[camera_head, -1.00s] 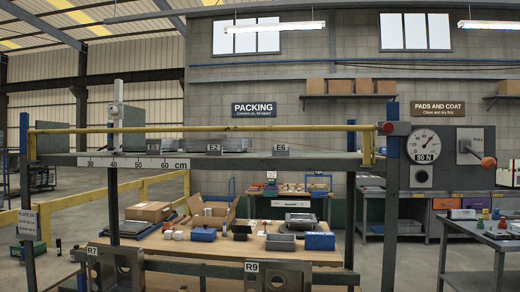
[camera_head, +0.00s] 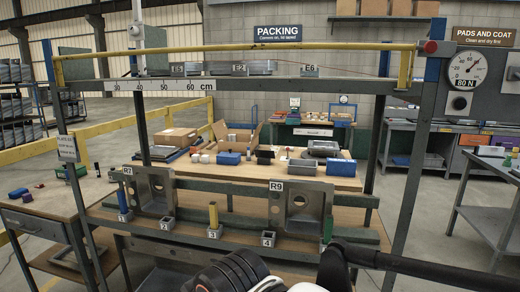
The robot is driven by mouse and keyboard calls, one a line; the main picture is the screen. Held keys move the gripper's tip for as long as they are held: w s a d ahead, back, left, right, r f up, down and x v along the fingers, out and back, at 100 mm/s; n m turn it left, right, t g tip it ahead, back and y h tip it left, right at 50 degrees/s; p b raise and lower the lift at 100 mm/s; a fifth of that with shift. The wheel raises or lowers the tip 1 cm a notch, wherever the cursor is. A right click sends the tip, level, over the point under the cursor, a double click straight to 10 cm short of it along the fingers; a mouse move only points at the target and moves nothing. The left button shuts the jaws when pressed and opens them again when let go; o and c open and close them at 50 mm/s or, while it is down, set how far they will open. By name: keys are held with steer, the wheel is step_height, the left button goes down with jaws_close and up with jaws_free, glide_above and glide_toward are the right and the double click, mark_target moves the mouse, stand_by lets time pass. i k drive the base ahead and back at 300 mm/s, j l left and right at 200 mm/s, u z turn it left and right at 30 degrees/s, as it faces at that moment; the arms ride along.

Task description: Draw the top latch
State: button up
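No part is labelled as a latch. A yellow bar (camera_head: 240,57) runs along the top of the rack, with a red knob (camera_head: 430,47) at its right end by a blue block. A round dial (camera_head: 466,69) marked 80 N is on the panel to the right. A lever (camera_head: 513,74) is cut off by the right edge. Dark and white parts of my arm (camera_head: 240,270) fill the bottom middle, below and well apart from the bar. My gripper's fingertips cannot be made out among them, so its opening is unclear.
The rack shelf (camera_head: 345,86) carries a cm scale and grey blocks tagged E5, E2 and E6. Below are steel sinks R7 (camera_head: 156,185) and R9 (camera_head: 300,206), and several numbered sockets, some with coloured posts. A side table (camera_head: 30,222) stands left and a bench (camera_head: 490,190) right.

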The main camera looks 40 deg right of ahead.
mark_target(431, 47)
steer(key=z, duration=2.4)
